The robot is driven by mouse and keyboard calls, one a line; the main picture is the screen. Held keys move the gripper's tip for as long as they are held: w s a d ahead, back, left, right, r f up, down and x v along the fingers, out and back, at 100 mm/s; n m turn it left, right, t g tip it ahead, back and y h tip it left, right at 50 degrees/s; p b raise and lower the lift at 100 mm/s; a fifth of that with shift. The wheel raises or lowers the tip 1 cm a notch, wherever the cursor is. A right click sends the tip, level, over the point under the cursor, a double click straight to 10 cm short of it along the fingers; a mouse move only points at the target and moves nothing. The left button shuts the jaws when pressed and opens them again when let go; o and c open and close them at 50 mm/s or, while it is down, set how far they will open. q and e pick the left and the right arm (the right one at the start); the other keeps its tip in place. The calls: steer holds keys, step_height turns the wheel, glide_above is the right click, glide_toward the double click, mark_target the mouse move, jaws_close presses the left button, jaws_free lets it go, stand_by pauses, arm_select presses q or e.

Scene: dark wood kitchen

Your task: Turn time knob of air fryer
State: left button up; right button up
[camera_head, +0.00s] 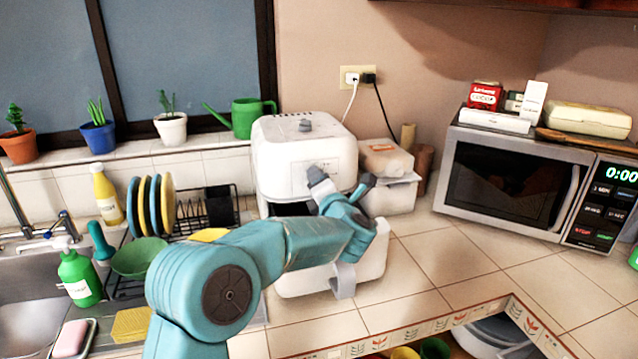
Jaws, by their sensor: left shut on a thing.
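The white air fryer (283,160) stands on the counter in the middle of the view. A grey knob (305,125) sits on its top, with no finger on it. A pale panel is on its front. The drawer (375,262) shows low at the front, with a grey handle (343,281) and a dark gap above it. My teal left gripper (342,181) is at the right part of the fryer's front, with one grey fingertip over the panel. It is shut on a part of the fryer; the fingers hide which part. My right gripper is out of view.
A microwave (510,185) stands to the right, with boxes on top. Wrapped packages (387,160) sit close to the fryer's right side. A dish rack (205,215) with plates, a green bottle (78,278) and the sink are to the left.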

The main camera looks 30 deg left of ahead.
arm_select(q)
steer(key=shift+d, duration=0.15)
steer(key=o, duration=0.9)
steer(key=shift+c, duration=0.2)
steer(key=shift+o, duration=1)
steer(key=shift+d+r, duration=0.1)
steer(key=shift+d, duration=0.05)
steer(key=b+v, duration=0.3)
steer(key=v, duration=1.3)
steer(key=shift+s+b, duration=0.2)
steer(key=shift+b, duration=0.1)
